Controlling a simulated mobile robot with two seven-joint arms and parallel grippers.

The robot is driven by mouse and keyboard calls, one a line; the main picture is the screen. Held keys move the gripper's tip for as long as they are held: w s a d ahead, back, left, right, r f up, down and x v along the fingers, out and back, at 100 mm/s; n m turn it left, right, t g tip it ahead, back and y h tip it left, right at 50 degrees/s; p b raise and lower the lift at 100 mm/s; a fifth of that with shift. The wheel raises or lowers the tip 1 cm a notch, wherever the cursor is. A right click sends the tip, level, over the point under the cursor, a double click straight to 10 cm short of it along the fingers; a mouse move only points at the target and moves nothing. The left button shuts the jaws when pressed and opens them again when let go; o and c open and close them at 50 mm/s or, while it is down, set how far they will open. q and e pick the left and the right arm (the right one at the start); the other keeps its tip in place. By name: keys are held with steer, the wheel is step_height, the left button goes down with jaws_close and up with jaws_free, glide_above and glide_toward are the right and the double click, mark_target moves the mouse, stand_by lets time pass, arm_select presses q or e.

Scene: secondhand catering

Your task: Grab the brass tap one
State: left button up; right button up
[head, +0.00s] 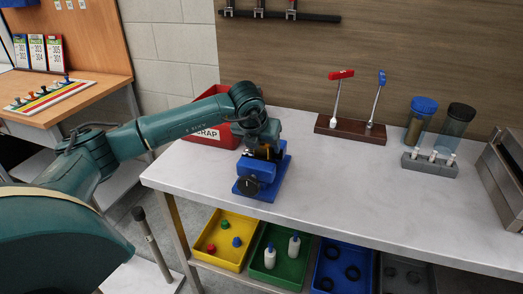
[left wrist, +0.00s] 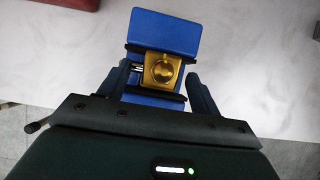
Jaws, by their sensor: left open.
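The brass tap (left wrist: 162,70) is a golden block with a round top. It sits in a blue vise (left wrist: 165,28) with dark jaws. In the head view the vise (head: 277,172) stands near the table's front left edge, with a black round knob (head: 247,187) at its front. The brass shows there only as a small patch, mostly hidden by my left gripper (head: 263,150). In the left wrist view my left gripper (left wrist: 158,76) is open, one finger on each side of the brass tap, with a gap on both sides. My right gripper is not in view.
A red scrap bin (head: 208,136) stands behind my left arm. A wooden stand (head: 350,130) holds a red-handled and a blue-handled piece. The table's middle is clear; coloured trays (head: 225,240) sit below.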

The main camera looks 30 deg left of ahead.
arm_select(q)
steer(key=shift+f, duration=0.15)
jaws_close()
steer(key=shift+w, duration=0.1)
stand_by(0.5)
